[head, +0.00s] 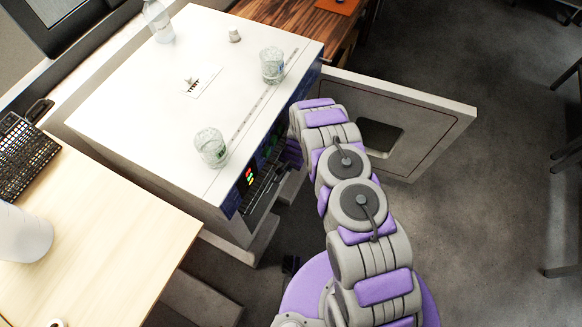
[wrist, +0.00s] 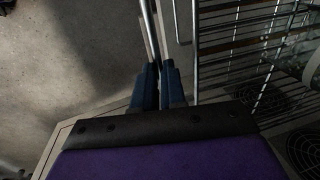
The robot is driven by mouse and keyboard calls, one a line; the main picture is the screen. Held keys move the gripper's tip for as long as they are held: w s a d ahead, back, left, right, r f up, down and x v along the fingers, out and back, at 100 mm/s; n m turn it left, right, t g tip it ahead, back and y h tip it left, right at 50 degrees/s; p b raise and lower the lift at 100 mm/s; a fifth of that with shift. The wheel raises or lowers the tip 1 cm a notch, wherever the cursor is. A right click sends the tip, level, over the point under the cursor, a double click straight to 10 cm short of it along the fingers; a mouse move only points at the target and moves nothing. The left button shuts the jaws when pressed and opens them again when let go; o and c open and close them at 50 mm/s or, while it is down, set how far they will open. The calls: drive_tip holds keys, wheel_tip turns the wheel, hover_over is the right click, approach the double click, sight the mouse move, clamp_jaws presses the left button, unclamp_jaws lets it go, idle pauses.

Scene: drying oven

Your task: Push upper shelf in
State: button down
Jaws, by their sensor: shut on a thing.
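The drying oven (head: 130,85) has a white top, and its door (head: 440,110) stands open to the right. My arm reaches into its open front in the head view, where my gripper is hidden. In the wrist view my gripper (wrist: 160,72) has its two dark blue fingers close together on a thin metal bar (wrist: 151,38). The bar looks like the front rail of the upper shelf. Wire shelf bars (wrist: 240,25) run to the right of it inside the oven. How far the shelf sticks out is hard to tell.
Two glass beakers (head: 211,148) (head: 272,66), a bottle (head: 158,20) and small items stand on the oven top. A wooden table (head: 85,235) is at the left. Round grilles (wrist: 302,150) show inside the oven.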

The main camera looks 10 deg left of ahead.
drive_tip(key=c, duration=1.5)
unclamp_jaws()
drive_tip(key=shift+a, duration=0.25)
drive_tip(key=o, duration=0.3)
drive_tip(key=shift+d, duration=0.5)
drive_tip(key=s+d+r+p, duration=0.1)
drive_tip(key=d+r+p, duration=0.2)
drive_tip(key=r, duration=1.4)
drive_tip(key=shift+d, duration=0.3)
drive_tip(key=shift+a, duration=0.1)
